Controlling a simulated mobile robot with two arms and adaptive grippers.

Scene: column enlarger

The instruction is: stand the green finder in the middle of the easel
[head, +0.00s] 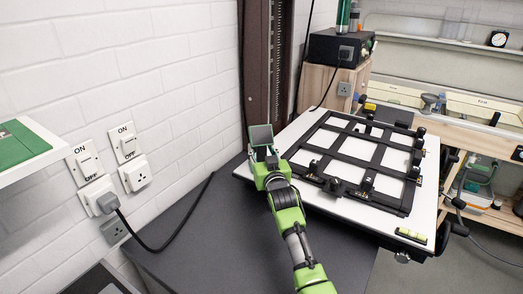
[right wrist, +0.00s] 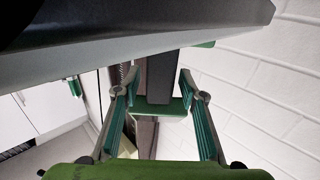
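The green finder (head: 261,137) shows in the head view as a small dark grey panel with a green edge, just beyond my right gripper (head: 264,160), at the far left corner of the white board. In the right wrist view a dark upright post and a green plate (right wrist: 163,109) of it show between the fingers. My right gripper (right wrist: 160,85) has its fingers spread on either side of the post, with a narrow gap at the left; contact with the plate is unclear. The easel (head: 358,153), a black grid frame, lies on the white board; its middle is bare. My left gripper is not in view.
The enlarger column (head: 269,60) rises behind the finder. A brick wall with switches and a plugged cable (head: 163,245) is at the left. Small black clamps (head: 367,181) stick up from the easel. A black box (head: 340,48) stands at the back.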

